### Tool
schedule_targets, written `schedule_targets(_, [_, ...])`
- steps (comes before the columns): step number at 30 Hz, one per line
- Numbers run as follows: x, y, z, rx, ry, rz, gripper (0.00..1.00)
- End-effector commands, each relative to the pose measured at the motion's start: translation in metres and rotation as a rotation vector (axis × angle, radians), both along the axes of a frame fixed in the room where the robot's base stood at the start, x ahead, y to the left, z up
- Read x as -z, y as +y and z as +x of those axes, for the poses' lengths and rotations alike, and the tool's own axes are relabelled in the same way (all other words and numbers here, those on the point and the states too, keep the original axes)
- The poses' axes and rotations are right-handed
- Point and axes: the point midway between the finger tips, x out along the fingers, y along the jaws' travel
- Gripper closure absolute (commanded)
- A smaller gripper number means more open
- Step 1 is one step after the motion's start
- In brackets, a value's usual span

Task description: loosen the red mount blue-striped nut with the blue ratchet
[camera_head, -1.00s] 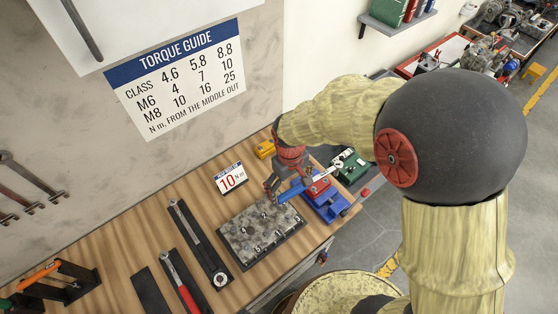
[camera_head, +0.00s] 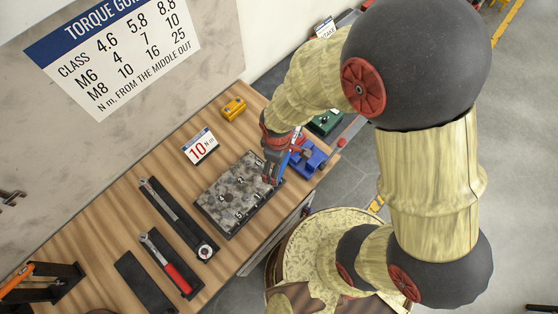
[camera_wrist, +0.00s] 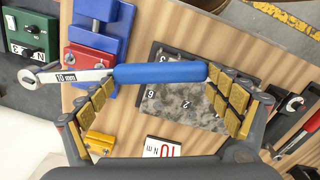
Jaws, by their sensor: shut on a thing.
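The blue ratchet (camera_wrist: 160,72) lies across the wrist view between my fingertips, with its steel shank, marked with a size in mm, reaching left. Its ring-like head (camera_wrist: 27,76) is at the far left, beside the green block. My gripper (camera_wrist: 160,82) is shut on the blue handle. The red mount (camera_wrist: 90,60) sits in the blue vise (camera_wrist: 97,22), partly behind the shank.
A grey numbered plate (camera_head: 225,200) lies beside my gripper. A 10 Nm sign (camera_head: 200,147) and a yellow block (camera_head: 233,108) stand behind. The green block (camera_wrist: 30,35) is beside the vise. Torque wrenches (camera_head: 172,270) lie in dark trays to the left.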

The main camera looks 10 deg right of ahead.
Motion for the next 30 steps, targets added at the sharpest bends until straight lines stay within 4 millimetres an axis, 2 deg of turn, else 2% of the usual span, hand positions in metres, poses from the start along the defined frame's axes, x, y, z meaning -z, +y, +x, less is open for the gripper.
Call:
schedule_targets(1, [0.012,0.0,0.001,0.0,-0.001,0.001,0.71])
schedule_targets(3, [0.022,0.0,0.001,0.001,0.0,0.0,0.71])
schedule_targets(5, [0.016,0.009,0.009,0.05,-0.003,0.001,0.71])
schedule_targets(15, [0.015,0.042,0.043,0.306,-0.002,0.001,0.71])
schedule_targets(30, [0.015,0.071,0.106,0.677,-0.001,0.001,0.71])
